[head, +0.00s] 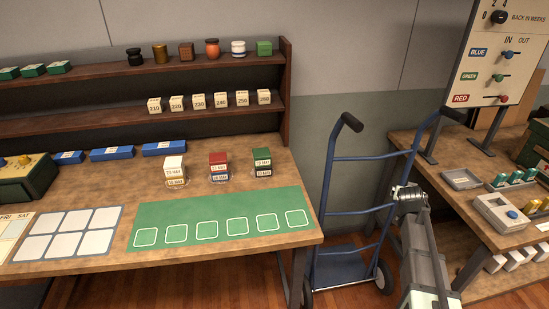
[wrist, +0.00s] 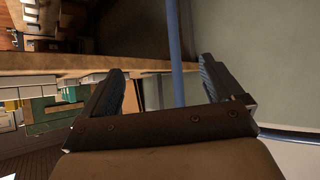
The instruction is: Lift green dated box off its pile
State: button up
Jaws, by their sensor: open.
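The green dated box (head: 262,153) is the top one of the right-hand pile on the left table, with a pale date label on its front. I cannot make out the green box in the wrist view.
Two more piles, one with a white top box (head: 174,163) and one with a red top box (head: 217,158), stand left of it. A green mat (head: 225,201) lies in front. A dark shelf (head: 150,122) stands behind. A blue hand truck (head: 374,157) stands beside the table.

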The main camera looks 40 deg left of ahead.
jog(key=w+a+r+t+y, duration=0.15)
jog(key=a+r, duration=0.55)
jog(key=r, duration=0.7)
jog(key=w+a+r+n+t+y, duration=0.1)
jog(key=a+r+t, duration=0.1)
jog(key=a+r, duration=0.8)
jog(key=w+a+r+t+y, duration=0.15)
jog(key=a+r, duration=0.25)
jog(key=r, duration=1.3)
jog(key=n+g+h, duration=0.5)
jog(key=n+g, duration=0.2)
jog(key=g, duration=0.9)
send_over(261, 152)
notch_tip(261, 152, down, 18)
notch_tip(261, 152, down, 13)
jog(key=shift+d+f, duration=0.1)
jog(key=shift+f, duration=0.05)
jog(key=c, duration=1.1)
